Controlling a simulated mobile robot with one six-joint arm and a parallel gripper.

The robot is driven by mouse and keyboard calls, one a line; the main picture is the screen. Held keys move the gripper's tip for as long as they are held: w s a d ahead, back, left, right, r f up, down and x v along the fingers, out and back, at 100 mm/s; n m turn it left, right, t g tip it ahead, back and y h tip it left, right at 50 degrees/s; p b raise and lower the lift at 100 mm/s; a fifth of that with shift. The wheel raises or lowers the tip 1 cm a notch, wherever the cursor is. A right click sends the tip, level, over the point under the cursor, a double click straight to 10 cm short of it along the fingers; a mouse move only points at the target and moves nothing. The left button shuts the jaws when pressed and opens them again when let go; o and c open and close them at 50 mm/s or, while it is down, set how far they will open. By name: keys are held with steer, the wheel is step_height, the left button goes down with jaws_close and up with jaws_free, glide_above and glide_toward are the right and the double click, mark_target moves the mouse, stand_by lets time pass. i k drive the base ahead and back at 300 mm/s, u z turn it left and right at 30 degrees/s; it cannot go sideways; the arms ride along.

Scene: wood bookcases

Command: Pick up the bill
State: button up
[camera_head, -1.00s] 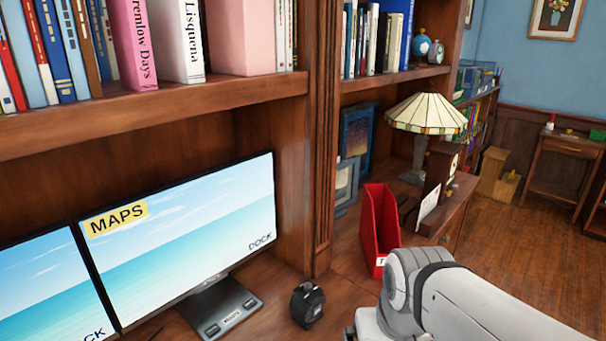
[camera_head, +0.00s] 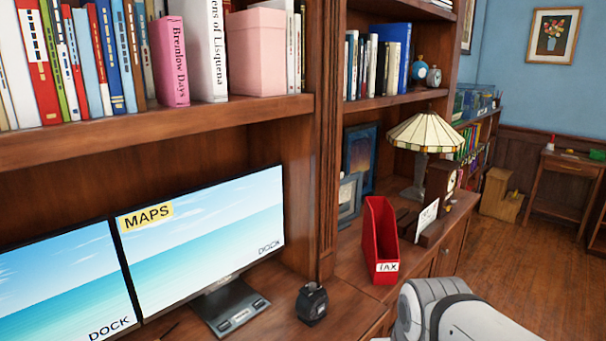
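No thing in view is clearly marked as a bill. A white paper with dark marks (camera_head: 427,218) stands upright in or against a small wooden holder (camera_head: 436,233) on the right-hand cabinet top, beside the red file box. It may be the bill, but its print is too small to read. My gripper is out of view. Only grey-white links of my arm show at the bottom right, below the cabinet edge.
A black tape-measure-like object (camera_head: 312,303) and monitors (camera_head: 205,245) stand on the desk. Wood floor (camera_head: 500,260) is open at right.

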mark_target(426, 217)
steer(key=u, duration=0.05)
steer(key=k, duration=0.5)
steer(key=z, duration=2.05)
steer(key=i, duration=2.8)
steer(key=u, duration=1.3)
